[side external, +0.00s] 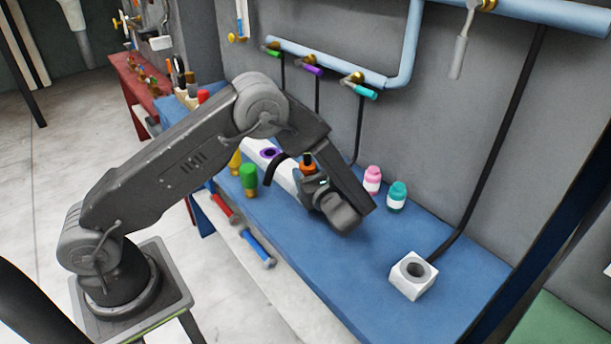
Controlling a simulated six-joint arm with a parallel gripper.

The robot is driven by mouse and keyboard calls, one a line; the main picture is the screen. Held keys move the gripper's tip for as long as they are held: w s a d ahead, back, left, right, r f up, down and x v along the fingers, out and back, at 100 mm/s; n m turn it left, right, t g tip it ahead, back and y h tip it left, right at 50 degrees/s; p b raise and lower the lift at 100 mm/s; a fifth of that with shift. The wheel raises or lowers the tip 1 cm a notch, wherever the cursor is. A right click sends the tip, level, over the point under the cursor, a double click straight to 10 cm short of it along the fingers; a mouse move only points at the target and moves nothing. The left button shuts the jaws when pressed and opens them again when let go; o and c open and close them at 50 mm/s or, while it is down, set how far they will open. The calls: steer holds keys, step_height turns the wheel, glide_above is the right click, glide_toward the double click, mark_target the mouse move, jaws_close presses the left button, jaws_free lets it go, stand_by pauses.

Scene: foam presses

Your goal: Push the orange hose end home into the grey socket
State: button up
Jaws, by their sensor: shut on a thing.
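My gripper (309,182) is near the middle of the blue bench in the side external view, its fingers pointing toward the upper left. It is shut on the orange hose end (308,166), which shows as an orange band with a dark part above it. A black curved hose piece shows just left of it; whether it joins the orange end is unclear. The grey socket (415,269) is a dark round opening in a white block at the right front of the bench. The hose end is well apart from it, up and to the left.
A white block with a purple-ringed opening (269,152) is close left of my gripper. Green (248,178), pink (372,180) and teal (396,196) bottles stand on the bench (335,270). A dark cable runs from the wall to the grey socket's block. Bench between gripper and socket is clear.

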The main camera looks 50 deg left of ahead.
step_height(320, 180, up, 5)
steer(key=shift+a+f, duration=0.1)
steer(key=shift+f, duration=0.1)
steer(key=s+a+r, duration=0.6)
steer(key=a, duration=0.3)
steer(key=w+d+m+t+h, duration=0.1)
steer(key=w+d+t, duration=0.1)
steer(key=d, duration=0.1)
steer(key=w+d+m+t+h, duration=0.1)
steer(key=w+d+m+t, duration=0.1)
steer(key=d+t, duration=0.1)
steer(key=w+d+m+t+h, duration=0.1)
steer(key=d+m+t, duration=0.1)
steer(key=d, duration=0.1)
steer(key=shift+w+d+r+t+h, duration=0.2)
steer(key=shift+w+d+t+h, duration=0.1)
steer(key=shift+w+d, duration=0.1)
steer(key=d+m+t+h, duration=0.6)
steer(key=d+m+h, duration=0.6)
steer(key=d, duration=2)
steer(key=f+h, duration=0.1)
steer(key=h, duration=0.4)
steer(key=shift+d+m, duration=0.2)
steer(key=shift+m, duration=0.2)
steer(key=shift+f, duration=2.85)
